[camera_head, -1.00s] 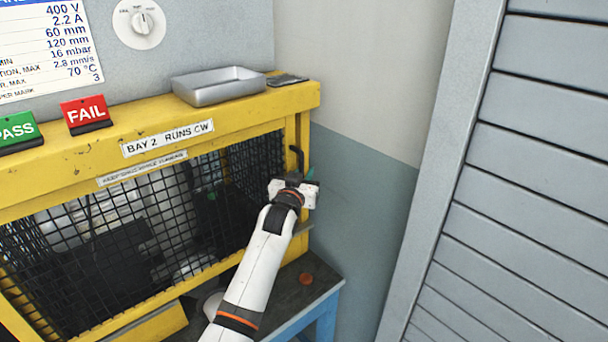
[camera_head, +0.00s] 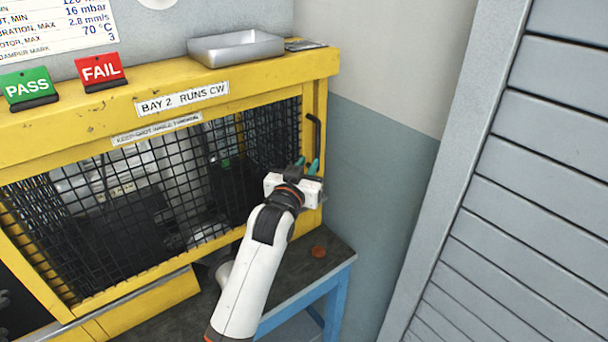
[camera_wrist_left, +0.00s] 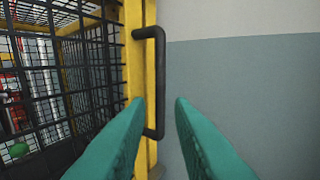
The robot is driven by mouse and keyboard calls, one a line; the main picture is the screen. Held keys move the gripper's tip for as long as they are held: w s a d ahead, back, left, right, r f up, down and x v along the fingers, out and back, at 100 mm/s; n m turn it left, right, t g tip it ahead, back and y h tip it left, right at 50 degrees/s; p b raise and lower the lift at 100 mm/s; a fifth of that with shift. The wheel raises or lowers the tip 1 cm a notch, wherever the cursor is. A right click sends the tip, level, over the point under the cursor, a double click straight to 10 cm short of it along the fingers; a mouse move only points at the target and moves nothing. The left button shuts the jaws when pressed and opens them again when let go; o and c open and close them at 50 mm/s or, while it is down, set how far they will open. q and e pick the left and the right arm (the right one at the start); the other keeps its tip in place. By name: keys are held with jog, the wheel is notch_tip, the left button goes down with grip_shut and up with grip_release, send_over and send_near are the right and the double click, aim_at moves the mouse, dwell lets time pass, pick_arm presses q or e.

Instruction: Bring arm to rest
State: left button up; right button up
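My left gripper (camera_head: 306,165) stands in front of the right end of the yellow guard, just below and left of the black door handle (camera_head: 315,133). Its two green fingers are apart. My right gripper is in neither view.
The yellow mesh guard (camera_head: 160,190) stands on a bench (camera_head: 325,262) with a small rust-coloured round thing (camera_head: 318,251). A metal tray (camera_head: 237,50), PASS sign (camera_head: 28,88) and FAIL sign (camera_head: 101,71) sit on top. Free space lies right, before the wall and grey slatted panel (camera_head: 530,150).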

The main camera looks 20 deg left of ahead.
pick_arm(q)
jog(key=shift+s, duration=0.85)
jog(key=s+a+f+g, duration=0.3)
jog(key=s+f+g, duration=0.4)
jog(key=s+f, duration=1.05)
jog(key=s+a+f+m+g+y, duration=0.1)
jog(key=s+f+g, duration=0.25)
jog(key=s, duration=0.65)
jog(key=s+a+f+g, duration=0.1)
jog(key=s+f+g, duration=0.25)
jog(key=s, duration=0.65)
notch_tip(320, 180, down, 27)
jog(key=s+g, duration=0.2)
jog(key=s, duration=0.1)
jog(key=s+a+f+g, duration=0.1)
jog(key=s+a+f, duration=0.1)
jog(key=s+f, duration=1.3)
jog(key=shift+s+a+m, duration=0.3)
jog(key=shift+s, duration=0.05)
